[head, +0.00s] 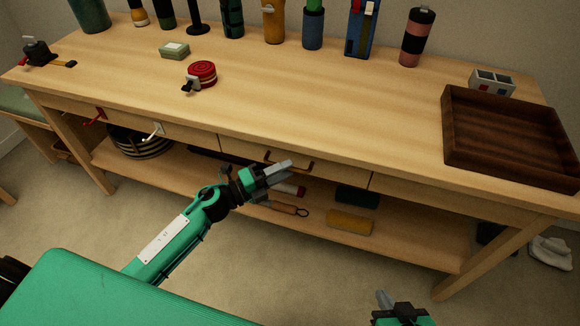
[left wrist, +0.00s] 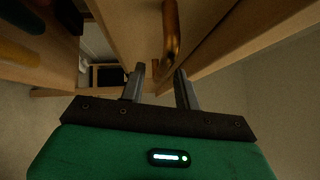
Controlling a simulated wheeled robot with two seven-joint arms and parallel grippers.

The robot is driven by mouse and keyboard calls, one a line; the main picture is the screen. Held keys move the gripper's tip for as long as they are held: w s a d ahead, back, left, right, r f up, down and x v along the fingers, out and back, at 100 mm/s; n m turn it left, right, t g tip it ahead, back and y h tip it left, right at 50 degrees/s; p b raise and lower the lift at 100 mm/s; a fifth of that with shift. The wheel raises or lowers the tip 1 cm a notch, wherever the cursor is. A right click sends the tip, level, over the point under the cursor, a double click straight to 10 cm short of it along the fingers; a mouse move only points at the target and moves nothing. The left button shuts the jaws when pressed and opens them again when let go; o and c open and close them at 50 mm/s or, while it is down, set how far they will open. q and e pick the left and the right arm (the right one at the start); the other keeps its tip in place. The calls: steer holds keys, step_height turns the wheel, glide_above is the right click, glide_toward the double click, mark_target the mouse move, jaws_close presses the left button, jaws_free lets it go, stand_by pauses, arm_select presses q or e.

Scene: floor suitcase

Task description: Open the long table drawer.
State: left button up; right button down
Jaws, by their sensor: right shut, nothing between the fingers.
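The long wooden table (head: 330,110) has a drawer front (head: 240,150) along its front edge, flush with the frame. A bronze bar handle (head: 300,167) is on this drawer front, and it shows large in the left wrist view (left wrist: 171,30). My left gripper (head: 286,170) is at the handle, partly covering it in the head view. In the left wrist view its fingers (left wrist: 160,72) are apart, with the handle just ahead of them. I cannot tell whether they touch it. My right gripper (head: 384,299) is shut and empty at the bottom edge, away from the table.
The lower shelf holds a striped basket (head: 140,145) and a yellow roll (head: 350,222). A dark wooden tray (head: 455,160) and several bottles stand on top. The floor before the table is clear.

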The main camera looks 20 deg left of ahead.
arm_select(q)
steer(key=shift+x, duration=1.15)
jaws_close()
arm_select(e)
steer(key=shift+r, duration=0.1)
arm_select(q)
steer(key=shift+s, duration=0.1)
